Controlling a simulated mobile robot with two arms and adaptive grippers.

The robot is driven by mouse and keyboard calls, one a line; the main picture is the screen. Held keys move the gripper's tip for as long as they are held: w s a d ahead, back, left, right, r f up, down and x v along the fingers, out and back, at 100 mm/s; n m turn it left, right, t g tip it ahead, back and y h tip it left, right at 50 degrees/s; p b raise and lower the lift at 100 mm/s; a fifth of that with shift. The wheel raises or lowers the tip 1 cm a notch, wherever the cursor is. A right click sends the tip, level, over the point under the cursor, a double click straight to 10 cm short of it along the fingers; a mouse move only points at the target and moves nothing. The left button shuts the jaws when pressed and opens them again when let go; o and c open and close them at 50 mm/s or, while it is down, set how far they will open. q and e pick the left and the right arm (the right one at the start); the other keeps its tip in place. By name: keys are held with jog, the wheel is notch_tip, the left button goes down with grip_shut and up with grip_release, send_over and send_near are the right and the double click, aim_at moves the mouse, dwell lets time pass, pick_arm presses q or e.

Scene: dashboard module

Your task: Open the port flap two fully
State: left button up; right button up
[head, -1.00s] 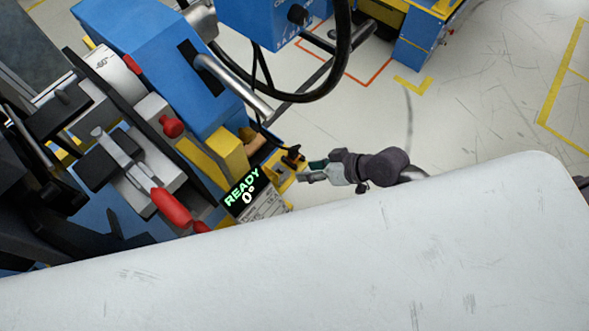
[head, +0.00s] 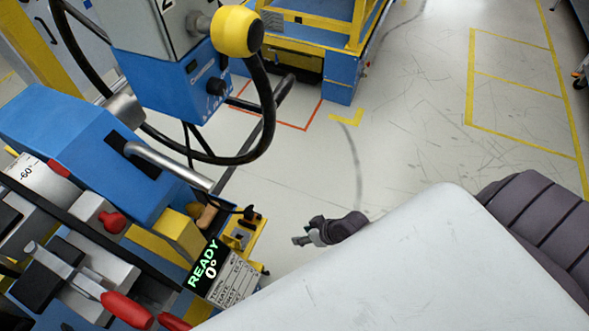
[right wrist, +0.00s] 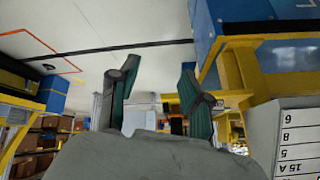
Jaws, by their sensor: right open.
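No port flap can be made out in either view, and I cannot tell where port flap two is. My right gripper (head: 302,239) is beyond the pale foreground surface in the head view, to the right of the blue machine's yellow bracket and apart from it. In the right wrist view its two dark green fingers (right wrist: 160,82) stand apart with nothing held between them. My left gripper is in neither view.
A blue machine (head: 85,135) with a READY 0° display (head: 205,268) and red-tipped levers stands at left. A blue control box (head: 175,85) hangs on a black cable hose above. A blue and yellow frame (head: 340,88) stands behind. Floor at right is clear.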

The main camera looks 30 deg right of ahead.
jog(key=s+d+f+g+h, duration=0.1)
jog(key=s+d+f, duration=0.3)
jog(key=s+f, duration=0.5)
jog(key=shift+s+f+m+g+h, duration=0.35)
jog(key=shift+f+h, duration=0.55)
jog(key=shift+f, duration=0.9)
